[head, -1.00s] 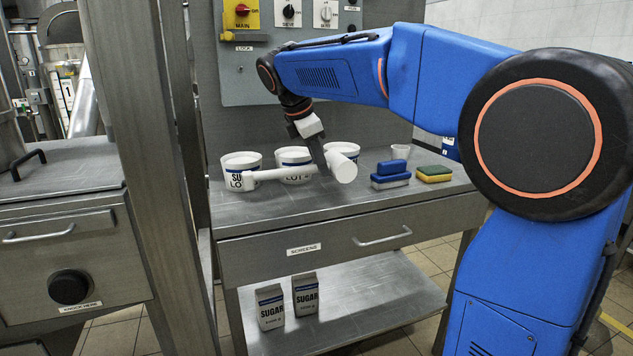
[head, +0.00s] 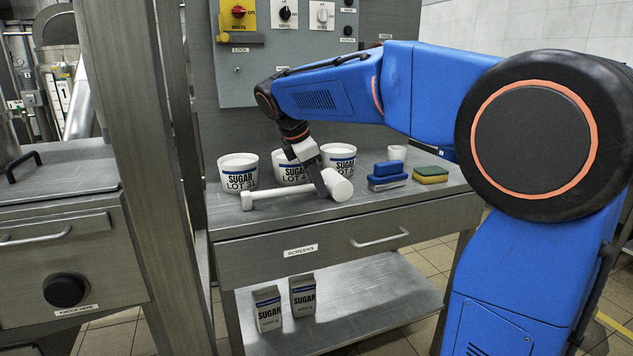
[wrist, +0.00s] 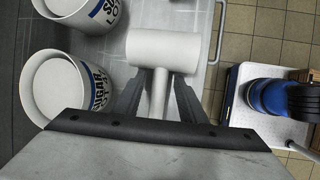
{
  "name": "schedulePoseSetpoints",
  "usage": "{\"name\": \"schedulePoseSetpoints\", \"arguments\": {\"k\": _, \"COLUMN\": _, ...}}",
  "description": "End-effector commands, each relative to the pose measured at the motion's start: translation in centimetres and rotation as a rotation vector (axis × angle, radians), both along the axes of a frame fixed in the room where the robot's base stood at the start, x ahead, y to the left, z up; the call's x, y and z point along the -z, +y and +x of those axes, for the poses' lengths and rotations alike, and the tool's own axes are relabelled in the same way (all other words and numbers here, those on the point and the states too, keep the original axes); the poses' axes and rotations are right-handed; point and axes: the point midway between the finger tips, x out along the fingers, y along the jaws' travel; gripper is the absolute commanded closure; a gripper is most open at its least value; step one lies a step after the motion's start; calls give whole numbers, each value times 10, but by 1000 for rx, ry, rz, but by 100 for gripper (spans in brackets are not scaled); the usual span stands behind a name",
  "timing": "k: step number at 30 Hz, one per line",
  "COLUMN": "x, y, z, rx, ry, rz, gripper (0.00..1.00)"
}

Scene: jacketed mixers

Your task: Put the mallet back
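The white mallet (head: 280,194) lies level, low over the steel worktop in front of the sugar tubs. Its head points right and its handle left. I cannot tell whether it touches the top. My gripper (head: 325,186) reaches down onto it, with its dark fingers on both sides of the handle close to the head. In the wrist view the mallet head (wrist: 163,51) is just beyond the fingertips of my gripper (wrist: 158,86), and the handle runs back between the fingers. The far part of the handle is hidden by the gripper body there.
White sugar tubs (head: 238,174) stand behind the mallet. A blue block-like item (head: 388,176), a yellow-green sponge (head: 430,174) and a small white cup (head: 397,153) are to the right. A steel post (head: 140,170) rises left of the worktop. Sugar cartons (head: 268,308) stand on the lower shelf.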

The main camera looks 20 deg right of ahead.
Motion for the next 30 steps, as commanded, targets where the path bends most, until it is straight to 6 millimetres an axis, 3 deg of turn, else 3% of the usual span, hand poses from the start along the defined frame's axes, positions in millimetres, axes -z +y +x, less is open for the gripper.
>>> {"name": "schedulePoseSetpoints", "arguments": {"k": 13, "x": -10, "y": 4, "z": -1, "rx": -1, "ry": -2, "rz": 1, "gripper": 63}}
{"name": "schedulePoseSetpoints", "arguments": {"k": 30, "x": -98, "y": 41, "z": -18, "rx": -2, "ry": -1, "rz": 1, "gripper": 63}}
